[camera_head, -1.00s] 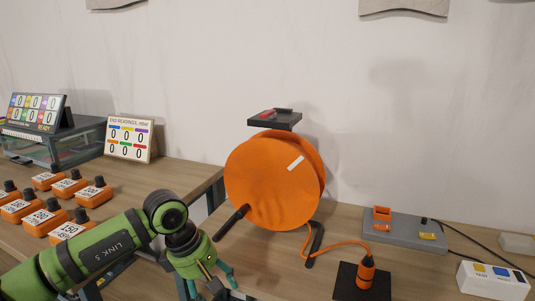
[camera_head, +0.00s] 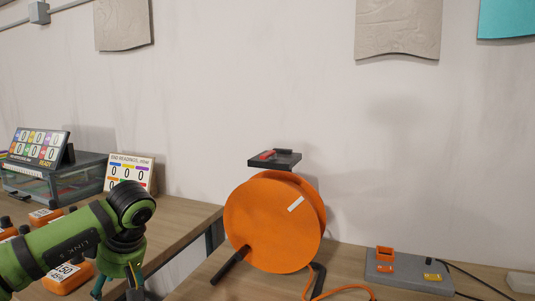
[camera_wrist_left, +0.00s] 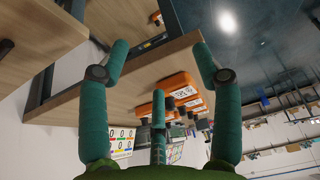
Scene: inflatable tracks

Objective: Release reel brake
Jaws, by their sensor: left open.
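An orange reel (camera_head: 268,222) stands upright on the table, with a white mark on its face and a black crank handle (camera_head: 230,266) at its lower left. A dark plate (camera_head: 285,160) sits above the reel and carries a small red lever-like piece (camera_head: 267,154). I cannot tell the brake's state. My left gripper (camera_head: 120,287) is low at the left of the head view, apart from the reel, partly cut off by the bottom edge. In the left wrist view my left gripper (camera_wrist_left: 160,60) has its teal fingers spread and empty. My right gripper is not in view.
Orange weights (camera_head: 68,277) and a readings card (camera_head: 130,172) are on the left table, beside a display (camera_head: 38,146) on a case. A gap separates the two tables. A grey base (camera_head: 408,271) with orange and yellow parts stands right of the reel. An orange cable (camera_head: 345,289) runs below.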

